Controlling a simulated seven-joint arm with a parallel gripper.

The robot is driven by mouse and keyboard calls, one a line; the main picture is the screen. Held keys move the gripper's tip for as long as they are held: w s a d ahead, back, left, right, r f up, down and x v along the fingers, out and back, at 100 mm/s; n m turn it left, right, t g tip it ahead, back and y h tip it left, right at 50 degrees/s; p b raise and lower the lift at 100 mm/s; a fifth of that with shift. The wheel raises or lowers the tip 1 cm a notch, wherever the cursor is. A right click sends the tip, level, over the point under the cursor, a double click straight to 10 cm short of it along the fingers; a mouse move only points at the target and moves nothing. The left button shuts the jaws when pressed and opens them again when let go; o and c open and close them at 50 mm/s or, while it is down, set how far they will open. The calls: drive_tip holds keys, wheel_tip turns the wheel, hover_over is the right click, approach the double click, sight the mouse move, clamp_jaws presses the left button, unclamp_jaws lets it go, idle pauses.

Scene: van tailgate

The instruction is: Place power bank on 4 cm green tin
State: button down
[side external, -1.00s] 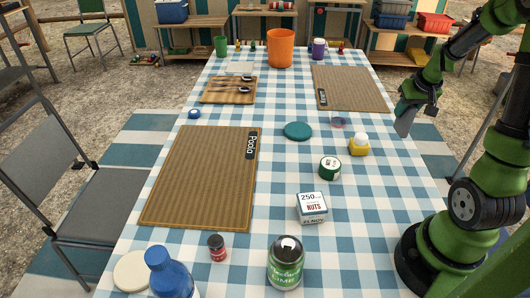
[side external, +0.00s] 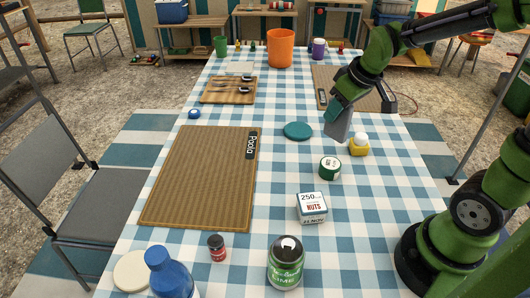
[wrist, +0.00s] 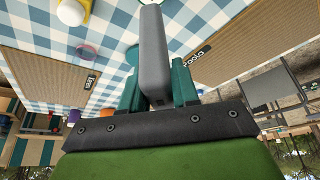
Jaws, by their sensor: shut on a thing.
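The power bank is a grey slab (side external: 338,126) held between the teal fingers of my gripper (side external: 342,106). In the wrist view the power bank (wrist: 153,50) extends beyond the fingers of my gripper (wrist: 157,85). In the side view it hangs down, slightly tilted, over the far right middle of the table. The green tin (side external: 330,168) is a short round tin with a pale label, standing on the checked cloth nearer the camera than the power bank.
A yellow pot with a white ball (side external: 359,146) stands just right of the power bank. A flat teal disc (side external: 298,131) lies to its left. A nuts box (side external: 312,207) stands in front of the tin. A woven mat (side external: 203,180) lies left, another (side external: 372,97) behind my gripper.

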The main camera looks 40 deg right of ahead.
sight(334, 138)
drive_tip(key=f, duration=0.8)
drive_tip(key=shift+s, duration=0.2)
drive_tip(key=shift+f, duration=0.1)
drive_tip(key=c, duration=0.8)
unclamp_jaws()
drive_tip(key=shift+c, duration=0.2)
drive_tip(key=v, duration=1.2)
drive_tip(key=shift+a, duration=0.15)
drive_tip(key=s+a+r+m+t+y, duration=0.2)
drive_tip(key=s+a+r+m, duration=0.2)
drive_tip(key=a, duration=0.4)
drive_tip(key=shift+s+t, duration=0.3)
drive_tip(key=shift+s, duration=0.55)
drive_tip(key=shift+r, duration=0.1)
